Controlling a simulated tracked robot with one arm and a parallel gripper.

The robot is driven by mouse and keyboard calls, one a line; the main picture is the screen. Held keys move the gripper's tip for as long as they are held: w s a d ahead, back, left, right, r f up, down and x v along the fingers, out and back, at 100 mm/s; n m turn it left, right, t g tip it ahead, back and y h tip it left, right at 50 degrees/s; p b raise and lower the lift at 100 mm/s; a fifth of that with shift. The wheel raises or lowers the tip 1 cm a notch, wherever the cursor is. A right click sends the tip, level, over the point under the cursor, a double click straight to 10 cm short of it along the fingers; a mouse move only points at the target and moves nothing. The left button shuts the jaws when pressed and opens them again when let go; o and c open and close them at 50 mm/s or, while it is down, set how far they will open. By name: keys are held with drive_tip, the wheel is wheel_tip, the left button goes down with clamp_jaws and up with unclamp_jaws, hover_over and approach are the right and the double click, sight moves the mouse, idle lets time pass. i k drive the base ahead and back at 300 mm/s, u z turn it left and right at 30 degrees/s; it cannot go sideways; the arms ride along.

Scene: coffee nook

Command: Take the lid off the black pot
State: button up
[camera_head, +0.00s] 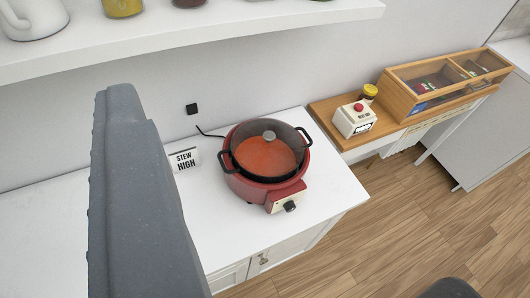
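The black pot (229,162) sits in a red cooker on the white counter. It has black handles on both sides. A see-through lid with a pale round knob (269,136) appears to lie on it, with orange-red stew showing below. A large grey part of my gripper (130,190) fills the left of the view, nearer to me than the counter and apart from the pot. A dark rounded shape shows at the bottom right edge, and I cannot tell what it is. The fingertips cannot be made out as a pair. Nothing held is visible.
The red cooker (262,192) has a front dial. A "STEW HIGH" sign (185,160) stands left of it. A white shelf (200,32) with a white jug hangs above. A white box with a red button (354,120) and a wooden case (398,106) are right.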

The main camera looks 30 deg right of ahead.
sight(264, 147)
drive_tip(key=u, duration=1.25)
drive_tip(key=k, duration=1)
drive_tip(key=z, duration=0.85)
drive_tip(key=i, duration=1.35)
drive_tip(key=u, duration=0.1)
